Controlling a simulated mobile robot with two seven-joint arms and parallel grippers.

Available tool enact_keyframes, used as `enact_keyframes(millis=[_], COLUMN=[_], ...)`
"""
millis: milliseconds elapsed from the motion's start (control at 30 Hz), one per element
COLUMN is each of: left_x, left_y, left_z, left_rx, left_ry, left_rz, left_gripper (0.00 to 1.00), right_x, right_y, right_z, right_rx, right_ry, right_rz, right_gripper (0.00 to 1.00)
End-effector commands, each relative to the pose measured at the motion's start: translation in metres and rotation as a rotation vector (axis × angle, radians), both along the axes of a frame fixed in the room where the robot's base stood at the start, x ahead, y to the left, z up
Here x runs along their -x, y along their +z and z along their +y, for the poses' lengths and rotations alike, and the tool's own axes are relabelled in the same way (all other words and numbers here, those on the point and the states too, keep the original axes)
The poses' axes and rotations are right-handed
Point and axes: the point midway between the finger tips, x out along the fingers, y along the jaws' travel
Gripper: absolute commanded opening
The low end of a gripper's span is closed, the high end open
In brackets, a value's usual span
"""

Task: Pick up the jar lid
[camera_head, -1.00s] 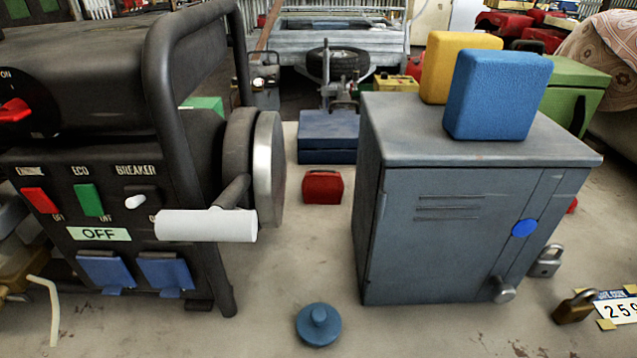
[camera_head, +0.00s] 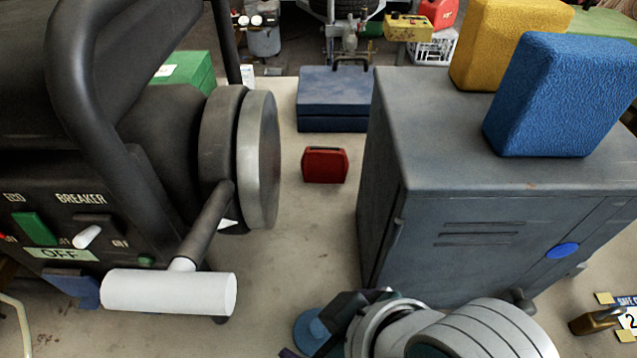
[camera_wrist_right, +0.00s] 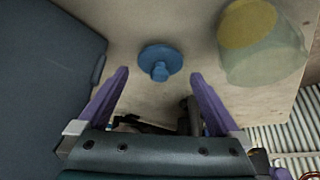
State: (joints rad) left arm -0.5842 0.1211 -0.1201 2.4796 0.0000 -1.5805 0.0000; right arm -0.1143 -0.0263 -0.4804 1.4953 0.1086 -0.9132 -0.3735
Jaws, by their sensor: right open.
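The jar lid, a round blue disc with a knob on top (camera_head: 306,328), lies on the pale tabletop in front of the grey cabinet, partly hidden by my right gripper in the head view. In the right wrist view the whole lid (camera_wrist_right: 160,61) shows, knob up, ahead of and between the purple fingers. My right gripper (camera_head: 322,330) is open and empty, close to the lid. Its open fingers also show in the wrist view (camera_wrist_right: 160,76). I cannot tell any contact with the lid. My left gripper is not in view.
A clear jar with yellow contents (camera_wrist_right: 262,50) stands near the lid in the wrist view. The grey cabinet (camera_head: 480,225) bears yellow and blue blocks. A black generator (camera_head: 120,150) with a white crank handle (camera_head: 170,292) stands left. A red case (camera_head: 325,164) lies behind.

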Motion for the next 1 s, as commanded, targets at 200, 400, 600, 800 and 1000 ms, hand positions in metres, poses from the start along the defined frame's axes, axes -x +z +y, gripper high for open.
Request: enact_keyframes(millis=[200,400,600,800,1000], left_x=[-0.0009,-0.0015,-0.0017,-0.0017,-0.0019], left_y=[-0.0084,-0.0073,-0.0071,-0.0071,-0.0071], left_z=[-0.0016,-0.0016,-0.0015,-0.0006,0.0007], left_rx=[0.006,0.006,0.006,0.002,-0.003], left_ry=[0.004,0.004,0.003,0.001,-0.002], left_rz=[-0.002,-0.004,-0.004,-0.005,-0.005], left_gripper=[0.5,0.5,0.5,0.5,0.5], right_x=[-0.0062,-0.0062,-0.006,-0.006,-0.0059], right_y=[-0.0162,-0.0153,-0.0153,-0.0153,-0.0154], right_z=[0.0059,0.0058,0.0057,0.0057,0.0056], right_rx=[0.001,0.001,0.001,0.001,0.001], right_ry=[0.0,0.0,0.0,0.0,0.0], right_rz=[-0.001,-0.001,-0.001,0.0,0.0], right_gripper=[1.0,0.99,0.76,0.54,0.31])
